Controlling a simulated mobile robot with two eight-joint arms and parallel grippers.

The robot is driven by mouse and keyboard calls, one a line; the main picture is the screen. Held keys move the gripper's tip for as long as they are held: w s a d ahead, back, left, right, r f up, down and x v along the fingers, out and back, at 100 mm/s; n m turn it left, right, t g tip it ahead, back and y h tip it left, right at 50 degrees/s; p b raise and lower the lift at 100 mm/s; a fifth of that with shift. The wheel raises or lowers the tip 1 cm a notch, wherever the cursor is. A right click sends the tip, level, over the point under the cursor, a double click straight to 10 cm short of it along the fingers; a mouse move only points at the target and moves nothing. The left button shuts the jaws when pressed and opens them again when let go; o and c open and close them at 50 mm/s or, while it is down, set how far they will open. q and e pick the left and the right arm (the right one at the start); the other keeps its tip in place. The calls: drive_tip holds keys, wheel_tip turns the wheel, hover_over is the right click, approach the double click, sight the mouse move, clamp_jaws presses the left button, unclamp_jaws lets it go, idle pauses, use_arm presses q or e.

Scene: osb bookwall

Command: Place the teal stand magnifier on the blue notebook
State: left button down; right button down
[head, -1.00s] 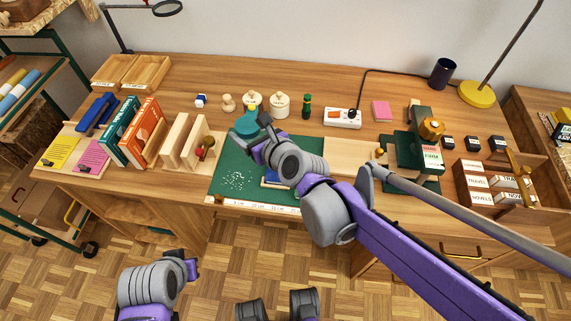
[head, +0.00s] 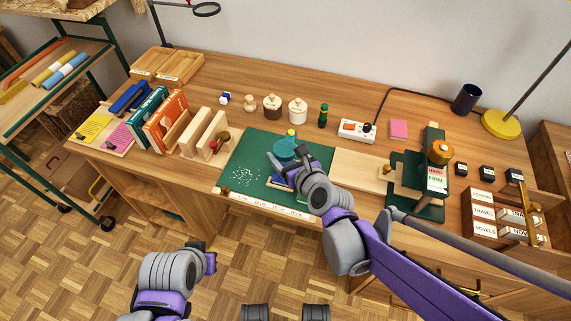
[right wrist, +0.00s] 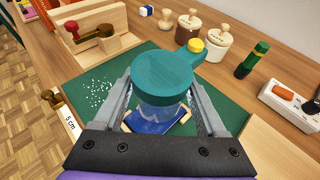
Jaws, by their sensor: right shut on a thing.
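The teal stand magnifier (head: 286,148) has a round teal top, a clear lower part and a yellow-tipped handle. My right gripper (head: 291,161) is shut on it, one finger on each side, in the right wrist view (right wrist: 162,98). The blue notebook (head: 283,185) lies on the green mat, partly hidden by the magnifier and gripper. In the right wrist view the magnifier's clear part is in front of the notebook (right wrist: 152,128); I cannot tell whether they touch. My left gripper (head: 208,260) is low, in front of the desk; its jaws are unclear.
The green cutting mat (head: 240,160) has white bits at left and a ruler (head: 262,203) along its front edge.

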drive_tip(key=shift+f+b, duration=0.5)
drive_tip(key=shift+f, duration=1.4)
drive_tip(key=shift+f, duration=0.15)
unclamp_jaws()
drive_tip(key=shift+r, duration=0.25)
drive_tip(key=p+v, duration=0.2)
drive_tip(key=v, duration=1)
drive_tip(key=shift+p, duration=0.4)
drive_tip(key=shift+s+d+f, duration=0.1)
drive_tip(key=shift+s+f, duration=0.05)
drive_tip(key=shift+f, duration=0.05)
